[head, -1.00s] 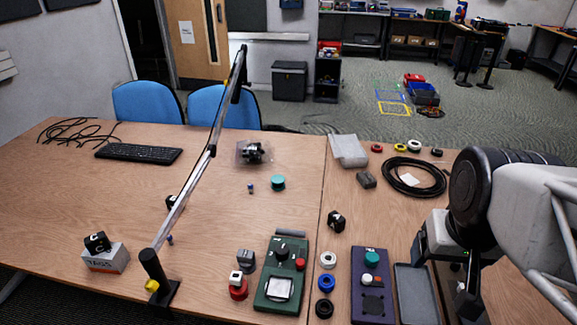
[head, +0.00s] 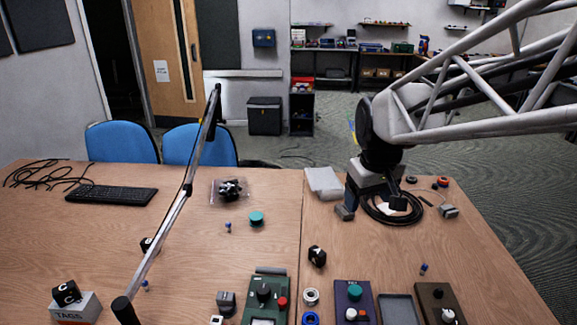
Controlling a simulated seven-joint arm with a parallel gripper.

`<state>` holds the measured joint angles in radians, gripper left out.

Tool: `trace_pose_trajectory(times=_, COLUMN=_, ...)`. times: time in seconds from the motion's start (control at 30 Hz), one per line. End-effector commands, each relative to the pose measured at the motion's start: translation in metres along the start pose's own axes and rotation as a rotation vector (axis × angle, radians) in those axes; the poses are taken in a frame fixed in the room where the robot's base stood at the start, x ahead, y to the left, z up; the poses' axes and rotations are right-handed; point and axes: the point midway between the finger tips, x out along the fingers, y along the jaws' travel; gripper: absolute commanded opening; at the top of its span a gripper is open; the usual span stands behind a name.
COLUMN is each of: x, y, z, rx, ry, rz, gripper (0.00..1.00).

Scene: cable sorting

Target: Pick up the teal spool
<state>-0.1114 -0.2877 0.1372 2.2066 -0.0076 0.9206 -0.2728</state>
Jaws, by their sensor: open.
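A short teal spool (head: 256,218) stands by itself on the left table in the head view, right of a small blue-tipped piece. A second round teal piece (head: 355,292) sits on a purple panel near the front; whether it is a spool or a knob I cannot tell. My gripper (head: 376,207) is at the back of the right table, pointing down over the black cable coil. It is open and well to the right of the lone teal spool. I see nothing between its fingers except part of the coil behind.
The black cable coil (head: 411,214) lies around and under my gripper. A green panel (head: 265,308), a grey tray (head: 398,309) and a brown panel (head: 440,303) line the front. A slanted metal pole (head: 172,213) rises left of the lone teal spool. Wood around that spool is mostly clear.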

Motion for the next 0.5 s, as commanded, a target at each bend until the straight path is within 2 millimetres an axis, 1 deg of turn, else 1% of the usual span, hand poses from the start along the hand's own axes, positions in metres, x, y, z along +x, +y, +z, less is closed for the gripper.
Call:
trace_pose_trajectory(times=0.03, x=0.005, y=0.0, z=-0.014, rx=-0.022, ry=-0.006, rz=-0.003, gripper=0.78)
trace_pose_trajectory(times=0.1, x=0.01, y=-0.001, z=-0.032, rx=-0.055, ry=-0.01, rz=-0.006, gripper=0.78)
trace_pose_trajectory(times=0.37, x=0.034, y=-0.006, z=-0.098, rx=-0.177, ry=-0.026, rz=-0.019, gripper=0.78)
trace_pose_trajectory(times=0.5, x=0.051, y=-0.011, z=-0.133, rx=-0.242, ry=-0.035, rz=-0.026, gripper=0.78)
